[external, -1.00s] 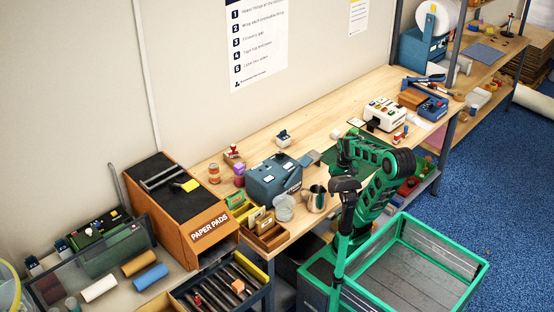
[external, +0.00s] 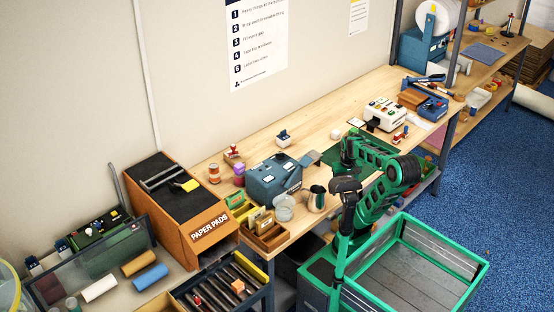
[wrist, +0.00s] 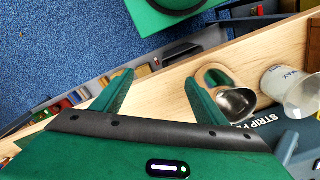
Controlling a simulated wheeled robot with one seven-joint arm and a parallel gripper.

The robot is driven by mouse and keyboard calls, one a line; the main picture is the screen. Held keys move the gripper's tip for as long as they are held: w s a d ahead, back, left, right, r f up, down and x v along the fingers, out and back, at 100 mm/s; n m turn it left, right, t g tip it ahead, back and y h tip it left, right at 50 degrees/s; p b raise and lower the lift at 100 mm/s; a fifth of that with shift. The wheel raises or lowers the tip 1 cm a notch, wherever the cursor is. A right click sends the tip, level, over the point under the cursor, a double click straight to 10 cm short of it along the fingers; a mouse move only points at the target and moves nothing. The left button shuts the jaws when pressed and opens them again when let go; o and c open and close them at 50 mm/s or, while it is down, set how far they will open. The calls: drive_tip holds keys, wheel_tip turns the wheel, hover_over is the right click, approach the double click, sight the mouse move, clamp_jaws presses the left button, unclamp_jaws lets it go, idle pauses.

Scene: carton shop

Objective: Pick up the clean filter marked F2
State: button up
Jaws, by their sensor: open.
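I cannot make out a filter marked F2 in either view. My gripper (wrist: 160,77) is open and empty in the wrist view, its two green fingers apart over the wooden bench (wrist: 165,105). A shiny metal jug (wrist: 237,103) stands just right of the right finger. It also shows in the external view (external: 317,198). A clear cup with a WAX label (wrist: 297,92) stands further right; the external view shows it left of the jug (external: 284,208). In the external view my arm hides the gripper's fingertips.
A white device (external: 385,114) stands further right. A green-framed cart (external: 420,262) is in front. The bench behind the machine is mostly clear.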

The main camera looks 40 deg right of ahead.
wheel_tip(320, 180, up, 7)
drive_tip(key=w, duration=0.1)
drive_tip(key=n+t, duration=0.6)
drive_tip(key=t, duration=0.7)
hover_over(285, 137)
drive_tip(key=w, duration=0.2)
drive_tip(key=shift+s+d+f+h, duration=0.1)
drive_tip(key=shift+d+f+h, duration=0.05)
drive_tip(key=shift+f+h, duration=0.3)
drive_tip(key=f, duration=0.4)
drive_tip(key=shift+w+f, duration=0.15)
drive_tip(key=shift+w, duration=0.2)
drive_tip(key=shift+f, duration=2.35)
wheel_tip(285, 137, down, 3)
drive_tip(key=shift+r, duration=0.1)
drive_tip(key=shift+x, duration=1)
drive_tip(key=shift+w, duration=0.45)
